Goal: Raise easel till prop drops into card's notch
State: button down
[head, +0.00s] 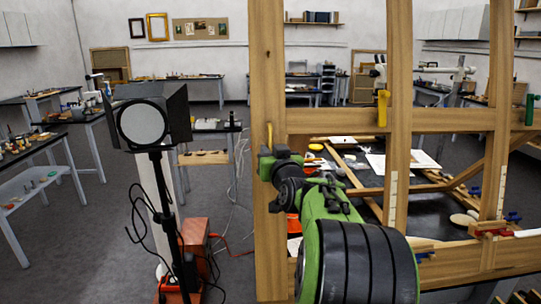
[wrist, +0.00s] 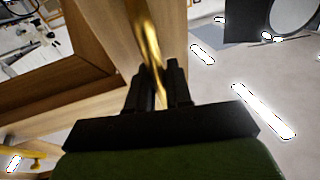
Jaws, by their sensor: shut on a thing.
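The large wooden easel (head: 268,60) fills the right half of the head view, with tall uprights and a crossbar (head: 335,121). My gripper (head: 268,152) is at its left upright. In the wrist view my gripper (wrist: 158,82) is shut on a slim brass handle (wrist: 150,42), close beside the wood (wrist: 95,40). The brass handle also shows as a small upright piece in the head view (head: 269,135). Pale marked strips (head: 393,197) run along two inner uprights; I cannot tell whether one is the card. I cannot make out the prop or a notch.
A black studio lamp (head: 142,122) on a stand, with loose cables and an orange-red box (head: 195,250), stands left of the easel. A yellow clamp (head: 383,107) and a green clamp (head: 529,108) sit on the crossbar. Grey floor (head: 85,235) is open at left.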

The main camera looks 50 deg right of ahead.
jog(key=shift+s+a+f+b, duration=0.25)
jog(key=shift+s+a+b, duration=0.2)
jog(key=shift+b, duration=0.3)
jog(key=shift+s+a+r, duration=0.3)
jog(key=shift+a+r, duration=0.05)
jog(key=c, duration=1.1)
grip_release()
jog(key=shift+w+d+f, duration=0.1)
jog(key=shift+w+d, duration=0.05)
jog(key=b+v, duration=0.1)
jog(key=v, duration=0.4)
jog(key=b+v, duration=0.1)
jog(key=v, duration=0.4)
jog(key=b+v, duration=0.1)
jog(key=v, duration=0.5)
jog(key=shift+f, duration=0.3)
